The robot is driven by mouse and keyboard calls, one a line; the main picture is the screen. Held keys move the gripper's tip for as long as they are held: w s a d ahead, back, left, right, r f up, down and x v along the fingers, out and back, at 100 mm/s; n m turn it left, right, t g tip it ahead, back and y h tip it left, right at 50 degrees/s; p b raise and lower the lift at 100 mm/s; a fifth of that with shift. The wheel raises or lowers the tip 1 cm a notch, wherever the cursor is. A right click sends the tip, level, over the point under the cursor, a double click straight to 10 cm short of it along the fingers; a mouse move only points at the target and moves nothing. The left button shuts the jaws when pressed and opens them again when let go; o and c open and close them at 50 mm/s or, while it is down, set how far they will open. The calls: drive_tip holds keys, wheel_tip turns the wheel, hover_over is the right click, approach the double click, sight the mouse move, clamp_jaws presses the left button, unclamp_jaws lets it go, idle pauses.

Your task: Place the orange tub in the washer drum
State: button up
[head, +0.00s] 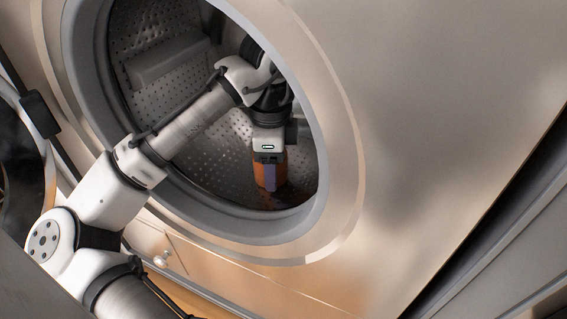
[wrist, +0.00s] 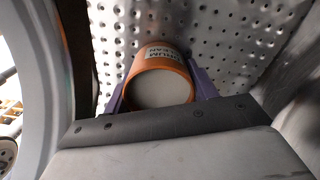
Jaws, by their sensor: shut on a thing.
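The orange tub (head: 265,172) is inside the washer drum (head: 210,117), low in the opening at the right. My gripper (head: 270,178) reaches in through the round opening, points down and is shut on the tub. In the wrist view the tub (wrist: 158,80) has a pale round end and a label with dark lettering. The purple fingers of my gripper (wrist: 160,90) are on both sides of it. The perforated drum wall (wrist: 230,40) is behind the tub. I cannot tell whether the tub touches the drum's surface.
The grey rim of the opening (head: 230,228) runs close below my arm and around it. A drum paddle (head: 165,58) sticks out at the upper left inside. The open door (head: 38,115) is at the left. A drawer with a round knob (head: 160,261) is below.

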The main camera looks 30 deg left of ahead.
drive_tip(key=shift+s+r, duration=0.1)
drive_tip(key=shift+s, duration=0.1)
drive_tip(key=shift+f, duration=0.25)
drive_tip(key=o, duration=1)
drive_tip(key=shift+o, duration=0.2)
drive_tip(key=shift+r, duration=0.1)
wheel_tip(320, 180, up, 8)
drive_tip(key=shift+b, duration=0.35)
